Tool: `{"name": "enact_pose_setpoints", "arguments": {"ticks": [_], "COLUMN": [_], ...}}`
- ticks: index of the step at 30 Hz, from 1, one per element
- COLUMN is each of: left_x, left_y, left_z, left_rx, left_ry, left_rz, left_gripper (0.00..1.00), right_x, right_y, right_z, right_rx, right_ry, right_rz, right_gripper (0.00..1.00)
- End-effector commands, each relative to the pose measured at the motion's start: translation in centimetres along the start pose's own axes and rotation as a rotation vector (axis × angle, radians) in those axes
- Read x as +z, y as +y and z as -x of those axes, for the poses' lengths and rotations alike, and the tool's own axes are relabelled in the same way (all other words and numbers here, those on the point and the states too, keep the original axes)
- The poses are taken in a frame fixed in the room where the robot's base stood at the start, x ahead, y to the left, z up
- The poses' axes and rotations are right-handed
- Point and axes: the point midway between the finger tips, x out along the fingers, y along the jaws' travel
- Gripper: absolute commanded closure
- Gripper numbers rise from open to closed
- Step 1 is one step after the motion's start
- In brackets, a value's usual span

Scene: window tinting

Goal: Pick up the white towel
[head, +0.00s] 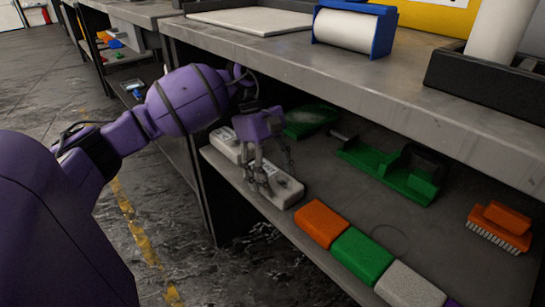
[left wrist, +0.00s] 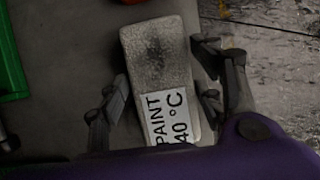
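A white, block-shaped folded towel (head: 289,193) lies flat on the lower shelf, near its front edge. In the left wrist view the towel (left wrist: 158,58) has a dark smudge and a printed label reading "PAINT 40 °C". My left gripper (head: 264,180) is over it, pointing down. In the left wrist view the gripper's fingers (left wrist: 163,84) are open on either side of the towel. The left finger looks apart from it; the right fingers are close to its edge, and contact cannot be told. Another whitish block (head: 225,144) lies behind, partly hidden by the gripper. My right gripper is not in view.
An orange block (head: 320,222), a green one (head: 362,256) and a pale grey one (head: 408,285) line the shelf's front. Green tools (head: 395,170) and an orange brush (head: 500,225) lie farther in. The workbench top (head: 330,70) overhangs the shelf.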

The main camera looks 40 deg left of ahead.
Motion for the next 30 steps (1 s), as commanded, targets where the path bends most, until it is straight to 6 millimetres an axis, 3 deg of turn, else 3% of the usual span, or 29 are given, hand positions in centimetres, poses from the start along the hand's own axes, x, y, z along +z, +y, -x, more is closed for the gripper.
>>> {"name": "enact_pose_setpoints", "arguments": {"ticks": [1,7,15,21,30], "left_x": [0.0,0.0,0.1,0.7,0.5], "left_y": [0.0,0.0,0.0,0.0,-3.6], "left_z": [0.0,0.0,0.2,1.9,1.6], "left_rx": [0.0,0.001,0.001,0.003,-0.003], "left_ry": [0.0,0.0,0.0,0.002,0.001], "left_rz": [0.0,0.0,0.0,0.0,0.001], "left_gripper": [0.51,0.74,0.75,0.75,0.75], "right_x": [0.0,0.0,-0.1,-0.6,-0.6], "right_y": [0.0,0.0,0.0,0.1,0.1], "right_z": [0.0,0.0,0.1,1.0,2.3], "right_rx": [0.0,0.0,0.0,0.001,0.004], "right_ry": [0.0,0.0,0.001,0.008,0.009], "right_rz": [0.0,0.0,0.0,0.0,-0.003], "right_gripper": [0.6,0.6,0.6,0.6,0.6]}}
